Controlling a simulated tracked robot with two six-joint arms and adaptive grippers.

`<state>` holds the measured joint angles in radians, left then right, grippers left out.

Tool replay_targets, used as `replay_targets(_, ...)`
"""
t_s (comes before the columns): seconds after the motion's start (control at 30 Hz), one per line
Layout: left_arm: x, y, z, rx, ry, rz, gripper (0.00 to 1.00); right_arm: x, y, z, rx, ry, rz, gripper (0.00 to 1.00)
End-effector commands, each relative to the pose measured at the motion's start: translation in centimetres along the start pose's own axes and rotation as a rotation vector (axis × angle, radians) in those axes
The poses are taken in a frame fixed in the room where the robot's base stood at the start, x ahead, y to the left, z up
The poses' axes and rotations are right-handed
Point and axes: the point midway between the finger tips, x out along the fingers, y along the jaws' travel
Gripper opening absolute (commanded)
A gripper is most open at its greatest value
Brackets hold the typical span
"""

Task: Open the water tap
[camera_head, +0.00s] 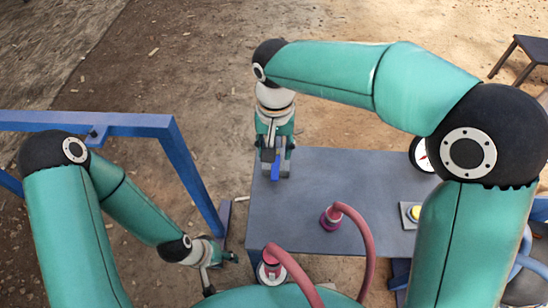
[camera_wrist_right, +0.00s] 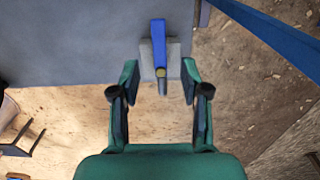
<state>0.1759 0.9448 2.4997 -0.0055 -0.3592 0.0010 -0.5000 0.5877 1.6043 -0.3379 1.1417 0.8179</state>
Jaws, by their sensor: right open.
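The water tap has a blue lever handle (camera_head: 275,168) and a grey body, at the far left corner of the grey table. In the right wrist view the blue handle (camera_wrist_right: 158,40) points away from me, with a brass-coloured part and a dark spout at its near end. My right gripper (camera_wrist_right: 157,85) is open and empty, its fingers on either side of the spout end. Whether they touch the tap I cannot tell. In the head view this gripper (camera_head: 275,145) is just beyond the handle. My left gripper (camera_head: 222,272) is open and empty, low left of the table.
The grey table (camera_head: 310,180) bears a pink fitting with a red hose (camera_head: 352,220), a yellow button (camera_head: 415,213) and a gauge (camera_head: 420,153). A blue frame (camera_head: 185,170) stands left of the table. A stool (camera_head: 525,55) stands far right. The table's middle is clear.

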Motion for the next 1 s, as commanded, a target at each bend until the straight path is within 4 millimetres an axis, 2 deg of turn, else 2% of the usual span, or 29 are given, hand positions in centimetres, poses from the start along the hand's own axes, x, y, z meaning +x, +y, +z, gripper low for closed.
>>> replay_targets(0.1,0.0,0.0,0.0,0.0,0.0,0.0,0.4,-2.4,-0.1,-0.1,-0.001,0.004,-0.003,0.46)
replay_targets(0.3,0.0,0.0,0.0,0.0,0.0,0.0,0.4,-4.8,-0.1,-0.1,0.0,0.003,-0.002,0.46)
replay_targets(0.43,0.0,0.0,0.0,0.0,0.0,0.0,0.4,-5.3,0.0,-0.1,0.0,0.001,-0.001,0.46)
replay_targets(0.87,0.1,0.0,0.0,0.0,0.0,0.0,0.4,-5.3,0.0,-0.1,0.0,0.001,-0.001,0.46)
replay_targets(1.0,-0.6,0.2,0.0,0.0,0.0,0.0,0.4,-6.0,-0.1,-0.1,-0.001,0.001,-0.001,0.46)
